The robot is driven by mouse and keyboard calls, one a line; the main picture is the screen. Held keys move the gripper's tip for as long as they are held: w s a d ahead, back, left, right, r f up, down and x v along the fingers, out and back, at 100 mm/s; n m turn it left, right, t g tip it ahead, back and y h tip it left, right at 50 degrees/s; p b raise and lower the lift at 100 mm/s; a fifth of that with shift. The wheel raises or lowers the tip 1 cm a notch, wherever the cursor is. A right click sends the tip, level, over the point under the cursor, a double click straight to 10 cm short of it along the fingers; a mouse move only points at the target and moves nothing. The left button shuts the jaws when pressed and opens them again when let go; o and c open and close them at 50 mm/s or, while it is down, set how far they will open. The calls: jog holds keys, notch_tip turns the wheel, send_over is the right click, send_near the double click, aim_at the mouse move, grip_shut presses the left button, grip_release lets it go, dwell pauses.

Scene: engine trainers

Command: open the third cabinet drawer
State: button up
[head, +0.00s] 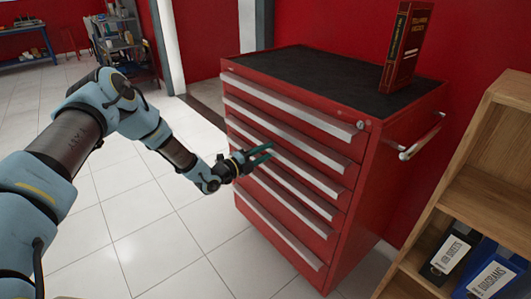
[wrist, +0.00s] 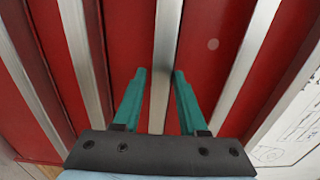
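The red cabinet (head: 345,230) stands in the middle of the head view, with several drawers stacked on its front, each with a long silver handle strip. All drawers look shut. The third drawer's handle (head: 312,176) is partly hidden behind my gripper at its left part. My gripper (head: 268,152) is at the cabinet front, fingers pointing at that handle. In the wrist view its two teal fingers (wrist: 160,75) are open, with one silver handle strip (wrist: 166,40) running between them. The fingers do not close on it; I cannot tell whether they touch it.
A red book (head: 405,48) stands on the cabinet's black top (head: 310,75). A side bar handle (head: 420,140) sticks out at the cabinet's right. A wooden shelf (head: 490,150) with binders stands close at right. The tiled floor (head: 150,215) left of the cabinet is clear.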

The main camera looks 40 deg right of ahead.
jog(key=c, duration=0.6)
jog(key=shift+a+f, duration=0.15)
jog(key=shift+f, duration=0.05)
dwell(0.7)
